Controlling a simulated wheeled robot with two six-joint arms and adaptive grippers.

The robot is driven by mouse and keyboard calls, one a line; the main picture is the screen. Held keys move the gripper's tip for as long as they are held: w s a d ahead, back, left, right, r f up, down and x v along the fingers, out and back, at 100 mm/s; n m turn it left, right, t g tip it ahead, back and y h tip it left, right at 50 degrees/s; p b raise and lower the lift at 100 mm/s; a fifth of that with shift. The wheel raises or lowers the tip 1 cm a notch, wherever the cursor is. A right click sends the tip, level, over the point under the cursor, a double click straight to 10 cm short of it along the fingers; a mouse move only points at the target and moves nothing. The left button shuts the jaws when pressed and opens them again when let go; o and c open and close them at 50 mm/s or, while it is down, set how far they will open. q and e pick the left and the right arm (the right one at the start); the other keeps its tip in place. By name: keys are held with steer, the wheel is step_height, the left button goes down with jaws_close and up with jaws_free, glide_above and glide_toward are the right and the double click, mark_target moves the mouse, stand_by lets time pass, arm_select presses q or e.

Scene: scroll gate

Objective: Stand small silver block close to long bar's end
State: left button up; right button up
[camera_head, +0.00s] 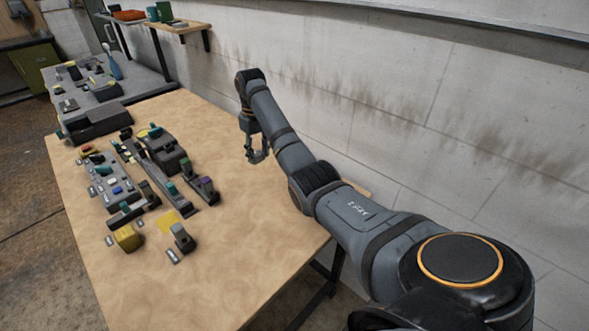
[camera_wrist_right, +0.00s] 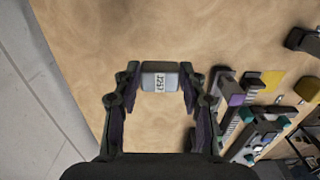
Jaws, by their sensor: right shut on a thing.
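My right gripper (camera_head: 257,156) is above the bare far right part of the wooden table in the head view. In the right wrist view my gripper (camera_wrist_right: 159,72) is shut on the small silver block (camera_wrist_right: 148,76), which has a white label with dark marks. The block is between the two fingertips, with bare wood beyond it. Long dark grey bars (camera_head: 152,170) lie in the cluster left of the gripper; I cannot tell for certain which is the long bar. My left gripper is out of both views.
Several grey parts with green, purple and yellow pieces crowd the table's left side. The table's (camera_head: 240,230) right side is clear. A wall (camera_head: 400,120) runs behind my arm.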

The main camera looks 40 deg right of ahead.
steer(key=s+d+f+p, duration=0.3)
steer(key=s+d+f, duration=0.5)
steer(key=shift+d, duration=0.1)
steer(key=shift+s+d+f, duration=0.1)
steer(key=shift+s+f, duration=0.05)
steer(key=shift+f, duration=0.1)
steer(key=shift+s+d+f, duration=0.1)
steer(key=shift+d+f, duration=0.05)
steer(key=shift+f, duration=0.2)
steer(key=f, duration=0.1)
steer(key=f+p, duration=0.1)
steer(key=f, duration=0.1)
steer(key=shift+s+d+f, duration=0.15)
steer(key=shift+s+d, duration=0.05)
steer(key=shift+s, duration=0.05)
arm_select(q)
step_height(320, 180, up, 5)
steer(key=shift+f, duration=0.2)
arm_select(e)
steer(key=shift+f, duration=0.2)
steer(key=shift+f, duration=0.1)
